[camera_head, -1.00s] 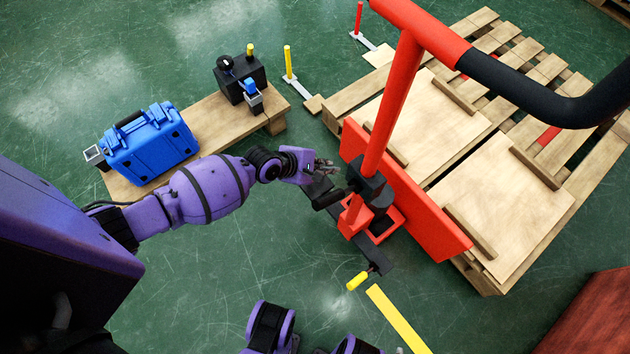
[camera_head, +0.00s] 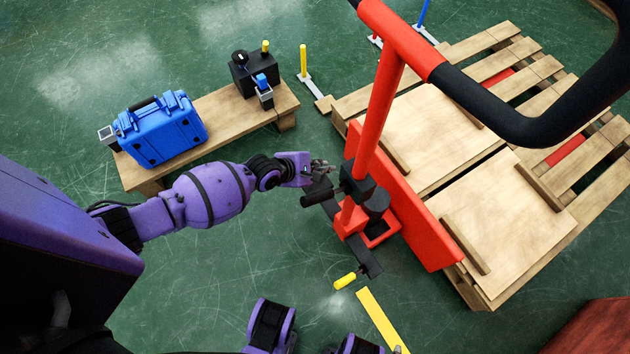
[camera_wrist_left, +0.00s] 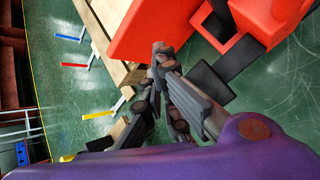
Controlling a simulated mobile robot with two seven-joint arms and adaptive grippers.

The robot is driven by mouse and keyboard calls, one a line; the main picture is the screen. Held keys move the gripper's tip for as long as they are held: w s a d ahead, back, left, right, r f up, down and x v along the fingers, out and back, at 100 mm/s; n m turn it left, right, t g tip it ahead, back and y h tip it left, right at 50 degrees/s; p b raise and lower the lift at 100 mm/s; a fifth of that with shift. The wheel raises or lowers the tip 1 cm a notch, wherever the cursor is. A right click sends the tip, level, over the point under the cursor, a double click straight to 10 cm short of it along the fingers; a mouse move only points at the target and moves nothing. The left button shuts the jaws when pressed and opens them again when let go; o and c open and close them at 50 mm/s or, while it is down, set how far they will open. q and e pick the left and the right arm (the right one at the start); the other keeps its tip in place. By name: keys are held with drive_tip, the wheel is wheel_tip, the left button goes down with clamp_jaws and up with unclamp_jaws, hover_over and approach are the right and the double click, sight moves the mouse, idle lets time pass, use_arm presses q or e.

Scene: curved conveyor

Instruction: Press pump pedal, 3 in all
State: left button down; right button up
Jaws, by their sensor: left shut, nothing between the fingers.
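A red pallet jack (camera_head: 385,118) stands in front of the pallet in the head view. Low on it are a black bar with a cylindrical end (camera_head: 318,197) and a yellow-tipped lever (camera_head: 345,281); which is the pump pedal I cannot tell for certain. My left gripper (camera_head: 326,167) is shut and empty, just above and beside the black bar's end; contact cannot be told. In the left wrist view my left gripper (camera_wrist_left: 162,52) is near the red panel (camera_wrist_left: 150,28) and black parts (camera_wrist_left: 212,86) of the jack. My right gripper is not in view.
A wooden pallet (camera_head: 480,290) with plywood panels (camera_head: 500,215) lies to the right. A low wooden bench (camera_head: 225,118) holds a blue case (camera_head: 160,130) and a black device (camera_head: 255,75). A yellow floor strip (camera_head: 380,320) lies in front; green floor around it is clear.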

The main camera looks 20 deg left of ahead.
use_arm(q)
drive_tip(key=b, duration=0.7)
hover_over(320, 185)
wheel_tip(320, 185, down, 8)
drive_tip(key=shift+s+r, duration=0.15)
drive_tip(key=shift+r, duration=0.05)
drive_tip(key=shift+f+b, duration=0.35)
drive_tip(key=shift+f, duration=0.3)
idle(0.4)
drive_tip(key=shift+f, duration=0.4)
